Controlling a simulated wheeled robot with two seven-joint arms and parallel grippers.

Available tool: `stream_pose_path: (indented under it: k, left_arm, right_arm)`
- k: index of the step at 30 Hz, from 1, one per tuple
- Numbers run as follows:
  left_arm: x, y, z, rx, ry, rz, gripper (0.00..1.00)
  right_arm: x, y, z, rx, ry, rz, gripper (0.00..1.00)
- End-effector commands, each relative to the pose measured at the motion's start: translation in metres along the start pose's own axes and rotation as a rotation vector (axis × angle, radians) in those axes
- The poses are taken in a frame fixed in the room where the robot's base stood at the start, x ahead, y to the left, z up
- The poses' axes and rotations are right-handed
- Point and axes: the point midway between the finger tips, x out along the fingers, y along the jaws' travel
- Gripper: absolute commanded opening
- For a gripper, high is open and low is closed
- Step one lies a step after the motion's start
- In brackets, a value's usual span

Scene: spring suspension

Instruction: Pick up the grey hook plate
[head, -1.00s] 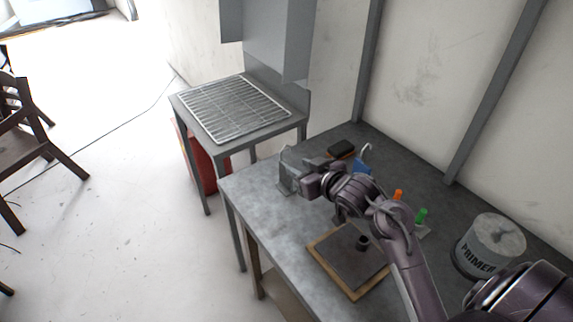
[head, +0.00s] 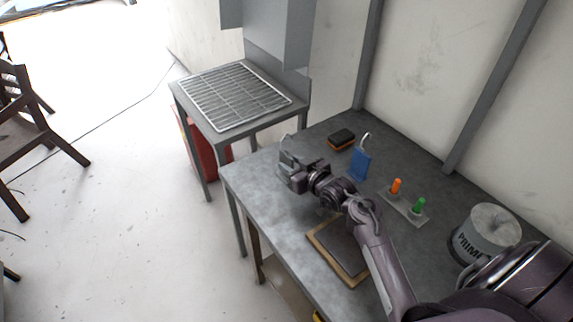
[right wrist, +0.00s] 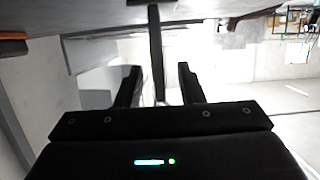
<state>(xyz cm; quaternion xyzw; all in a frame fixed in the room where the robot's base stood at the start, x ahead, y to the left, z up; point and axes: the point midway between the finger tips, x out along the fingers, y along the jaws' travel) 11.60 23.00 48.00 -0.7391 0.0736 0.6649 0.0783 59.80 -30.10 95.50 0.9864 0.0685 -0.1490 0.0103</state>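The grey hook plate (head: 286,151) stands upright near the far left corner of the workbench, with its hook at the top, partly hidden by my right gripper (head: 288,172). In the right wrist view, my right gripper (right wrist: 159,78) is open. A thin dark upright bar (right wrist: 155,45), seemingly the plate edge-on, shows between its fingers with a gap on each side. How deep it sits between the fingertips is hard to tell. My left gripper is not in view.
On the workbench (head: 255,178) are a blue hook plate (head: 358,164), a dark block with an orange side (head: 341,139), a holder with an orange peg (head: 396,186) and green peg (head: 418,205), a board (head: 352,268) and a primer can (head: 487,233). A rack table (head: 235,95) stands beyond.

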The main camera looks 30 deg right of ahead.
Motion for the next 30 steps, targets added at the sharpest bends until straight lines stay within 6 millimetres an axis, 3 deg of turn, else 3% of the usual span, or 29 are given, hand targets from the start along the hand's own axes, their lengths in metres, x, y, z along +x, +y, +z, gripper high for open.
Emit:
stream_pose_path:
  k: [6,14,23,30]
  left_arm:
    - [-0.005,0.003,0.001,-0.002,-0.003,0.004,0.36]
    - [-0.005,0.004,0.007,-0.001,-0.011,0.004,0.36]
    - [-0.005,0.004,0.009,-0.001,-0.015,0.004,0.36]
    - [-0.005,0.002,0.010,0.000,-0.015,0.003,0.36]
  right_arm:
    - [0.026,0.000,-0.002,0.000,0.001,0.000,0.35]
    - [0.029,0.000,-0.001,-0.001,0.001,0.000,0.35]
    - [0.029,0.000,-0.001,-0.001,0.000,0.000,0.00]
    - [0.029,0.000,-0.002,-0.002,0.002,0.001,0.00]
